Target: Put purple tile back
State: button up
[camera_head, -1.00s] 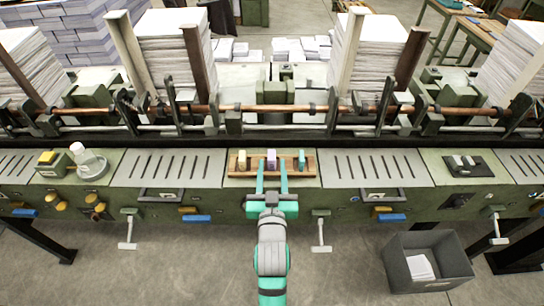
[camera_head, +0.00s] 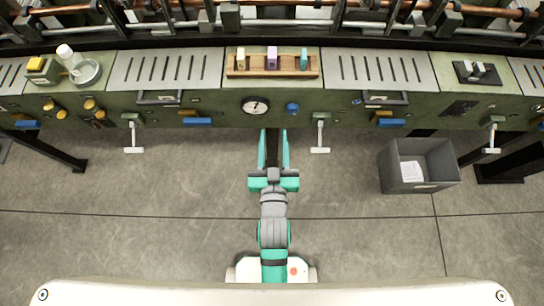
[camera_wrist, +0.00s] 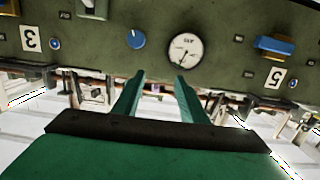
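The purple tile (camera_head: 272,58) stands upright in the middle of the wooden rack (camera_head: 256,72), on top of the green machine bench. A cream tile (camera_head: 241,58) stands to its left and a teal tile (camera_head: 304,58) to its right, both apart from it. My gripper (camera_head: 274,131) is in front of the bench, well short of the rack. Its two teal fingers are spread, with nothing between them. They also show apart and empty in the wrist view (camera_wrist: 163,80), pointing towards the panel.
The bench front carries a round gauge (camera_head: 256,106), a blue knob (camera_head: 292,108) and T-shaped handles (camera_head: 320,135) that stick out. A grey bin (camera_head: 420,182) with paper stands on the floor at right. The floor around my arm is clear.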

jog(key=s+f+g, duration=0.1)
jog(key=s+f, duration=0.1)
jog(key=s, duration=1.9)
jog(key=shift+s+a, duration=0.15)
jog(key=shift+s, duration=0.25)
jog(key=shift+f, duration=0.1)
jog(key=shift+c, duration=1)
jog(key=shift+w, duration=0.1)
